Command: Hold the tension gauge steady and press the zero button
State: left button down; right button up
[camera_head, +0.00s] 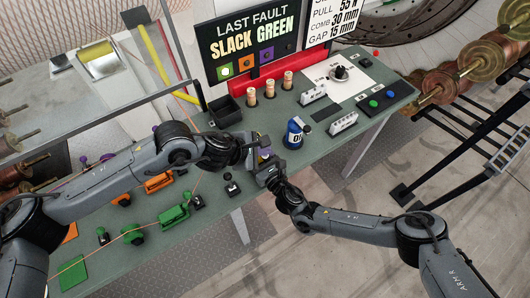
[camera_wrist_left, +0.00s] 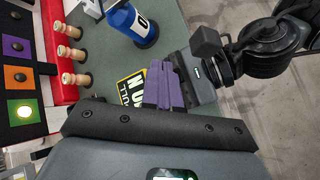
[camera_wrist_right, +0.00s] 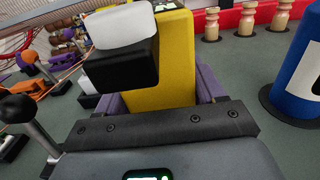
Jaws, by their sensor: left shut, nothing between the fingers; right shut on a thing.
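The tension gauge is a yellow block (camera_wrist_right: 176,70) standing between the purple fingers of my right gripper (camera_wrist_right: 165,97), which is shut on it. Its yellow and black lettered face (camera_wrist_left: 132,90) shows in the left wrist view, partly covered by purple fingers. My left gripper (camera_wrist_left: 165,88) is shut and empty, close above or beside the gauge; I cannot tell whether it touches. In the head view the left gripper (camera_head: 258,152) and right gripper (camera_head: 268,172) meet near the bench's front edge. I cannot make out the zero button.
A blue bottle-like object (camera_head: 294,132) stands close to the right of the grippers. Several wooden pegs (camera_head: 270,90) and a black bin (camera_head: 224,111) are behind. Green and orange devices (camera_head: 173,214) lie at front left. Green bench (camera_head: 225,205) shows bare patches between.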

pick_arm(q)
jog(key=shift+f, duration=0.3)
dwell(0.4)
jog(key=shift+r, duration=0.9)
jog(key=shift+r, duration=2.55)
pick_arm(e)
jog(key=o, duration=1.3)
jog(key=shift+o, duration=0.2)
jog(key=shift+s, duration=0.1)
